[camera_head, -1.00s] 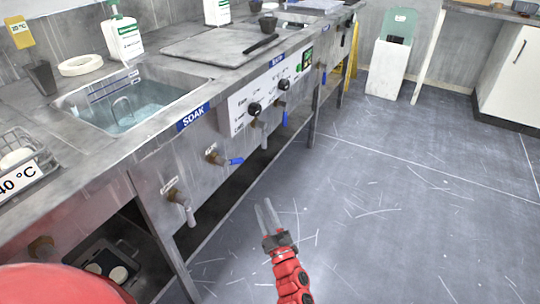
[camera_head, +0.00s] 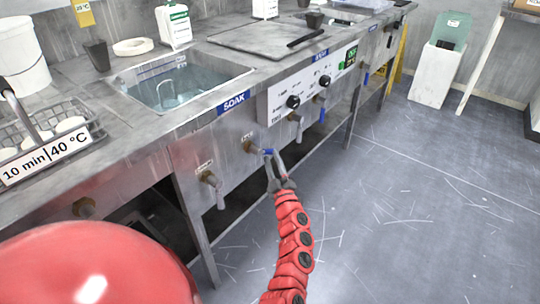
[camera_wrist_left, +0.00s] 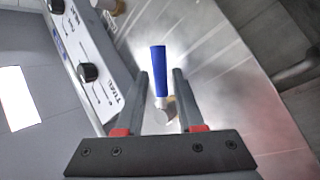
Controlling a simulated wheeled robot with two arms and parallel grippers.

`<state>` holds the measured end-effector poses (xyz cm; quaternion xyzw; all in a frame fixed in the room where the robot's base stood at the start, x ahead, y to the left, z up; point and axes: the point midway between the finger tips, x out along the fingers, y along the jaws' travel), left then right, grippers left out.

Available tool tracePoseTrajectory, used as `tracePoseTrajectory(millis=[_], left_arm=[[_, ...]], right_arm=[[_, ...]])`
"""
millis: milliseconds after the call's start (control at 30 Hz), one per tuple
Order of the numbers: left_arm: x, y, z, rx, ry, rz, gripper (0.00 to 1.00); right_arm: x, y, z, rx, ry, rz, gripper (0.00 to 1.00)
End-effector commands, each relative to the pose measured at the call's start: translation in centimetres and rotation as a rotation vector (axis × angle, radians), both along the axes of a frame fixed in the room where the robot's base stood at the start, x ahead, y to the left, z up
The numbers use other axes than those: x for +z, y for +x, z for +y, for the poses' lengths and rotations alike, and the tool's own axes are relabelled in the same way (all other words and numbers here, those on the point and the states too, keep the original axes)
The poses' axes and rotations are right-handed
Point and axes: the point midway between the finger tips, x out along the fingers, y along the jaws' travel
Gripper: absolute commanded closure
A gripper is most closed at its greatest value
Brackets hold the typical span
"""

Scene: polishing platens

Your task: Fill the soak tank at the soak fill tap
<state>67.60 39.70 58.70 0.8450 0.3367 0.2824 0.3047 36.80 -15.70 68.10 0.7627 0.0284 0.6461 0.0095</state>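The soak tank (camera_head: 158,112) is a steel basin sunk in the bench, with bluish water in it. A blue SOAK label (camera_head: 234,103) is on the bench edge beside it. The fill tap (camera_head: 249,145), brass with a blue lever, juts from the front panel below the label. My left gripper (camera_head: 272,164) is at the lever. In the left wrist view the blue lever (camera_wrist_left: 158,72) stands between the two open fingers (camera_wrist_left: 159,88), with gaps on both sides. My right gripper is out of view.
A second tap (camera_head: 210,180) sits lower left on the panel. Control knobs (camera_head: 293,102) are to the right. A wire basket (camera_head: 45,123) tagged 10 min, 40 °C stands on the bench at left. The floor (camera_head: 420,210) at right is clear.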

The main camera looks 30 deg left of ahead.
Motion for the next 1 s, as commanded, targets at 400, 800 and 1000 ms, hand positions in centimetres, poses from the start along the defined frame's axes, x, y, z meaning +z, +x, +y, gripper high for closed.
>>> tracePoseTrajectory(millis=[400, 800, 1000], left_arm=[[1.0, 2.3, 2.7, -0.002, 0.001, 0.002, 0.63], [1.0, 2.3, 2.7, -0.002, 0.001, 0.002, 1.0], [1.0, 2.3, 2.7, -0.002, 0.001, 0.002, 1.0]], right_arm=[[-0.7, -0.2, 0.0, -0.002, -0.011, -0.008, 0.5], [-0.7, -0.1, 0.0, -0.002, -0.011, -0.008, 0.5], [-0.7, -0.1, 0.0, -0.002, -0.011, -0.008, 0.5]])
